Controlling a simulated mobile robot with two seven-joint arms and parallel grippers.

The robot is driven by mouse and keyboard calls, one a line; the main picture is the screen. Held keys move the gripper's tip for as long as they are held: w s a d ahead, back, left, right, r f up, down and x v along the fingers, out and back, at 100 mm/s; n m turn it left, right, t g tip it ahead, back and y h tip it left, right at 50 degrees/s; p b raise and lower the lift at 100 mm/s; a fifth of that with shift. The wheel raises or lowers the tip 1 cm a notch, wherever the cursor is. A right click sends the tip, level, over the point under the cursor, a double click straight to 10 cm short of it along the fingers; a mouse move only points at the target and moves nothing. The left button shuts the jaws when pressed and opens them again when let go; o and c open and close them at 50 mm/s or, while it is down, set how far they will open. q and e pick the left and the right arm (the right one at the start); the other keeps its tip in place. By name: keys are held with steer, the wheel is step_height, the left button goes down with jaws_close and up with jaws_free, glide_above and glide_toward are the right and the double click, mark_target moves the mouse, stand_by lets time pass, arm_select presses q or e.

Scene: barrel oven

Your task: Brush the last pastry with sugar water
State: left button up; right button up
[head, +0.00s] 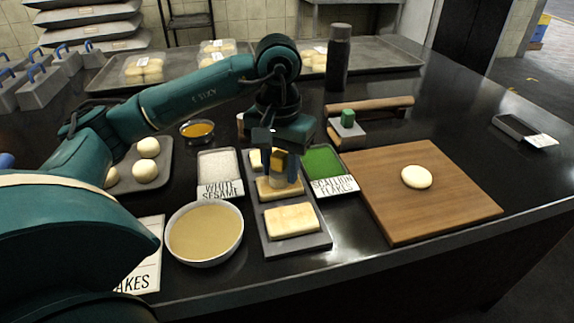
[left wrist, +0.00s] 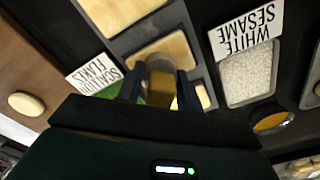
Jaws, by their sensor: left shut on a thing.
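My left gripper (head: 277,150) is shut on a brush (head: 280,178) with a yellowish handle, bristles pointing down. The brush is over the middle pastry (head: 279,190) of a dark tray (head: 318,240); I cannot tell whether the bristles touch it. It also shows between the fingers in the left wrist view (left wrist: 160,84), over that pastry (left wrist: 170,50). The front pastry (head: 292,220) lies nearer the table edge. The back pastry (head: 255,159) is partly hidden by the gripper. A large bowl (head: 205,235) of pale yellow liquid stands left of the tray. My right gripper is out of view.
A white sesame tray (head: 218,163) and a green scallion flakes tray (head: 322,160) flank the pastry tray. A wooden board (head: 450,205) with a dough round (head: 416,177) lies right. A small amber bowl (head: 197,131) and a dough-ball tray (head: 124,180) are left. The table's far right is mostly clear.

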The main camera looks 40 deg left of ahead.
mark_target(264, 184)
arm_select(q)
steer(key=shift+s+a+f+b, duration=0.15)
steer(key=shift+s+a+b, duration=0.25)
steer(key=shift+s+a, duration=0.15)
steer(key=shift+s+a+b, duration=0.4)
steer(key=shift+s+a, duration=0.1)
steer(key=shift+s, duration=0.15)
steer(key=shift+w+d, duration=1.05)
steer(key=shift+w, duration=0.15)
steer(key=shift+w+d, duration=1)
steer(key=shift+w, duration=0.2)
steer(key=shift+s+a+b, duration=0.45)
steer(key=shift+s+a, duration=0.5)
steer(key=shift+s, duration=0.2)
steer(key=shift+s+a, duration=0.1)
steer(key=shift+s+a+b, duration=0.7)
steer(key=shift+s+a, duration=0.3)
steer(key=shift+s, duration=0.15)
steer(key=shift+w+d, duration=1.05)
steer(key=shift+w, duration=0.15)
